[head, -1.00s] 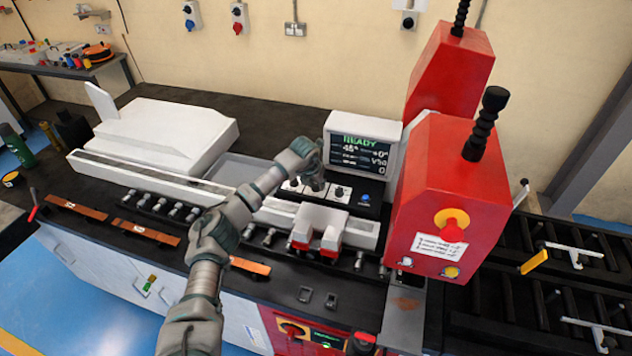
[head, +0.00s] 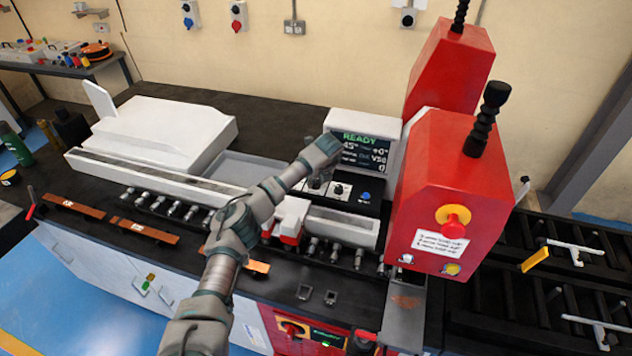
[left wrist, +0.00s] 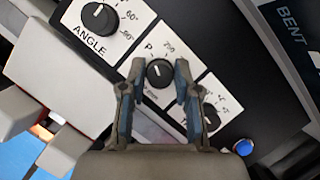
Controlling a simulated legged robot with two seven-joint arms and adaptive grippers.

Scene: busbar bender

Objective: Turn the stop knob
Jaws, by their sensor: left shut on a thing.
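My left gripper (head: 326,152) reaches over the control panel below the display (head: 362,152). In the left wrist view its two fingers (left wrist: 159,82) stand on either side of a black knob (left wrist: 159,73) with a white pointer line, and are shut on it. In the head view the gripper hides the middle knob. I do not see my right gripper.
A blue button (left wrist: 243,147) is right of the knobs. The red machine housing (head: 452,150) with a red mushroom button (head: 454,220) stands close to the right. White and red blocks (head: 291,215) and a white rail (head: 342,228) lie in front of the panel.

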